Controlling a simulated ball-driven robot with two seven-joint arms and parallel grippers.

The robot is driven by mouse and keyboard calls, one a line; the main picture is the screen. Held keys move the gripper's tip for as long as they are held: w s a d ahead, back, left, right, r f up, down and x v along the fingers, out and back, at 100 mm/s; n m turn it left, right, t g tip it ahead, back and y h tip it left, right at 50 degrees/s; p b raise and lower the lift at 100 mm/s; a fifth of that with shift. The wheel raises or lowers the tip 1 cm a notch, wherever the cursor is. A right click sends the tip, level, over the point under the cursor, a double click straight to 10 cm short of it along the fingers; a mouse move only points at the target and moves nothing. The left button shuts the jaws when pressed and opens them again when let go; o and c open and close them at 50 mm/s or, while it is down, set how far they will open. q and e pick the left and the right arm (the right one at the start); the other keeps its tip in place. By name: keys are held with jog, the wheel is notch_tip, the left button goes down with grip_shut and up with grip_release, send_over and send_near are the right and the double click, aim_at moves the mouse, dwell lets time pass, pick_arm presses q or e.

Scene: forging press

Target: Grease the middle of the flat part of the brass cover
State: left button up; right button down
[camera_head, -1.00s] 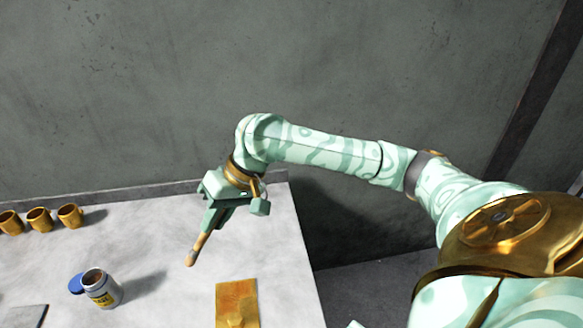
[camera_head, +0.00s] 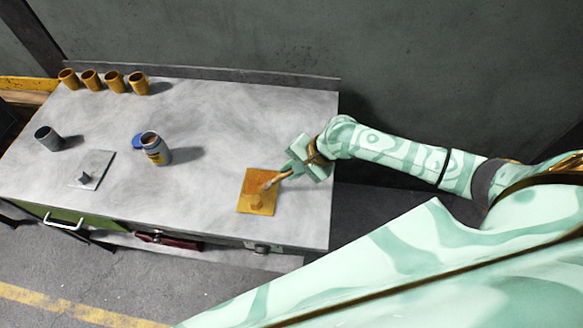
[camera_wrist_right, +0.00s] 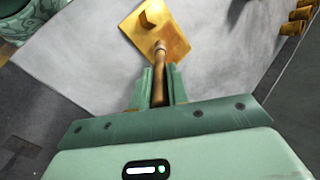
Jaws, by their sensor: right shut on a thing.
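The brass cover (camera_head: 252,182) is an orange-gold square plate with a raised knob (camera_head: 257,201), lying near the right front part of the table. My right gripper (camera_head: 289,172) is shut on a wooden-handled brush (camera_head: 279,179), just right of the cover. The brush slants down to the left and its tip is over the cover's flat part. In the right wrist view, the brush (camera_wrist_right: 160,72) points at the flat part of the cover (camera_wrist_right: 174,40), beside the knob. I cannot tell whether the tip touches. My left gripper is not in view.
An open jar (camera_head: 156,150) with a yellow label stands at mid-table, a blue lid (camera_head: 137,141) beside it. A grey plate with a knob (camera_head: 95,166) and a dark cup (camera_head: 48,139) are left. Several brass cups (camera_head: 114,82) line the back. The table (camera_head: 225,125) is clear behind the cover.

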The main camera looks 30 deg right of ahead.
jog(key=shift+w, duration=0.1)
dwell(0.4)
jog(key=shift+f, duration=0.45)
dwell(0.5)
jog(key=shift+a, duration=0.1)
jog(key=shift+s+a+r+p, duration=0.15)
jog(key=shift+s+p, duration=0.25)
jog(key=shift+p, duration=0.5)
jog(key=shift+w, duration=0.1)
